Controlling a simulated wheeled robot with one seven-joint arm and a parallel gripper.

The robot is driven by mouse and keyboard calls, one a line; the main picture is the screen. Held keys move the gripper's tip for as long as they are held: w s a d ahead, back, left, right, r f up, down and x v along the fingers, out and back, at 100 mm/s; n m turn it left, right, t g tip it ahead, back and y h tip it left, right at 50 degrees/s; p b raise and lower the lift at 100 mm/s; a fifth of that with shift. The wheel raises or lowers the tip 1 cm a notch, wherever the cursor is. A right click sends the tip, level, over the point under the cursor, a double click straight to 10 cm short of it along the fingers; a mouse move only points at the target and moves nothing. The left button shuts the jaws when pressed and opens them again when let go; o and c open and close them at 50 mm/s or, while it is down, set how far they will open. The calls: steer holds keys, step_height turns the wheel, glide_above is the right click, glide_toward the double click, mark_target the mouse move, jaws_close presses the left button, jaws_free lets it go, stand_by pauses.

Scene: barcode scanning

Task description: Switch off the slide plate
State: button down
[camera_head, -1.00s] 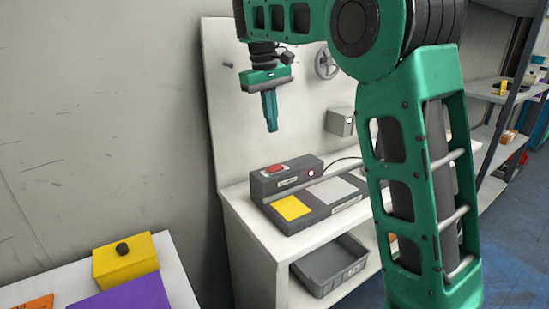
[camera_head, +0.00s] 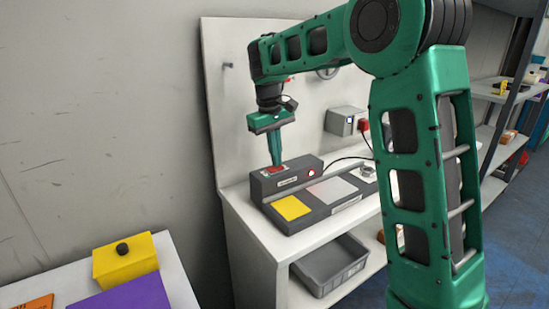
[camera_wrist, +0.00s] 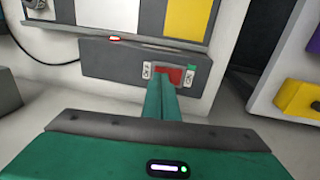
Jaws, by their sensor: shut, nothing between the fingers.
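The slide plate unit (camera_head: 300,222) is a low dark grey box on the white bench, with a yellow pad (camera_head: 291,208) and a pale plate (camera_head: 332,190) on its top. A red switch (camera_head: 277,170) sits on its raised back block, and a red lamp (camera_head: 311,173) beside it glows. My gripper (camera_head: 273,163) is shut and empty, pointing down with its tips at the switch. In the wrist view the fingertips (camera_wrist: 164,78) overlap the red switch (camera_wrist: 174,73) and partly hide it. Contact cannot be told for sure.
A grey box (camera_head: 342,122) is on the bench's back panel. A grey bin (camera_head: 328,265) stands on the shelf below. A yellow box with a black knob (camera_head: 126,262) is on a table at the lower left. Shelving (camera_head: 500,135) stands at the right.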

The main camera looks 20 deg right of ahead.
steer(key=shift+f, duration=0.1)
steer(key=shift+d+f, duration=0.2)
steer(key=shift+f, duration=0.1)
steer(key=shift+s, duration=0.1)
steer(key=shift+s+a, duration=0.2)
steer(key=shift+a, duration=0.7)
steer(key=shift+w+r, duration=0.1)
steer(key=shift+r, duration=0.25)
step_height(320, 180, up, 14)
steer(key=a, duration=0.1)
steer(key=shift+a+f, duration=0.2)
steer(key=shift+a, duration=0.1)
